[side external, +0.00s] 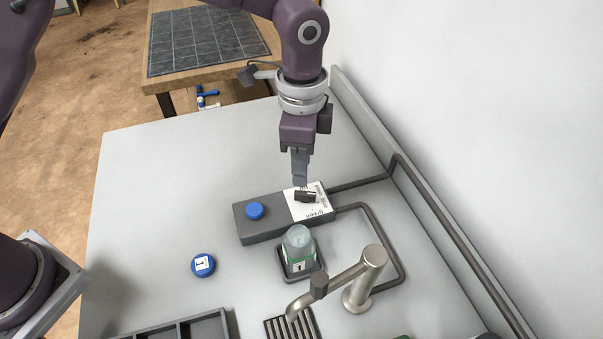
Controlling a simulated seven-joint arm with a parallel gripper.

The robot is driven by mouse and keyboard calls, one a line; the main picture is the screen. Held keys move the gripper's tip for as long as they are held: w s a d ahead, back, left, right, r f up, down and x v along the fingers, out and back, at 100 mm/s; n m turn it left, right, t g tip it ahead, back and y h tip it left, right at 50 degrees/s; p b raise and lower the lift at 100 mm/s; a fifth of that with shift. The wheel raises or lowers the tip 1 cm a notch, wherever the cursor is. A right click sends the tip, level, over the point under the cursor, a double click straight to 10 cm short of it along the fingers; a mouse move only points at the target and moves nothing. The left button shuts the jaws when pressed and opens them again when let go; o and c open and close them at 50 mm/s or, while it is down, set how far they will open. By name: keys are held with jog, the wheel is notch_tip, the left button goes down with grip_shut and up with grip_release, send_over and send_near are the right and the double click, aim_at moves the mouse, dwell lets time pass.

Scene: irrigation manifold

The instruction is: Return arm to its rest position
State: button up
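My gripper (300,181) points down above the right part of the grey manifold box (263,225). Its fingers are seen edge-on, so I cannot tell whether they are open or shut. Just below the fingertips is a black switch or handle (305,197) on a white label plate (318,208) that reads "green". I cannot tell whether the fingertips touch it. A blue knob (255,211) sits on the box's left part. A clear bottle with a green band (298,243) and a tag "1" stands in a dark square holder (317,271) in front of the box.
A metal tap (368,270) stands right of the bottle, over a slotted drain (277,328). A blue disc marked 1 (203,265) lies left. A grey compartment tray (205,327) is at the front edge. Dark pipes (396,220) run along the right wall. The table's left back is clear.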

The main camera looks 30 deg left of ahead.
dwell(0.3)
jog(key=s+a+r+n+t, duration=0.1)
jog(key=s+a+r+n, duration=0.25)
jog(key=a+r, duration=0.4)
jog(key=s+a+r+n+t, duration=0.2)
jog(key=s+a+r, duration=0.2)
jog(key=a+r, duration=0.3)
jog(key=s+a+n+t, duration=0.1)
jog(key=s+a+n, duration=0.2)
jog(key=s, duration=0.5)
jog(key=s+a+r+n+t, duration=0.1)
jog(key=s+a+n, duration=0.3)
jog(key=s, duration=0.4)
jog(key=shift+s+a+r+n+t, duration=0.2)
jog(key=shift+s+r+n+t, duration=0.1)
jog(key=shift+n, duration=0.45)
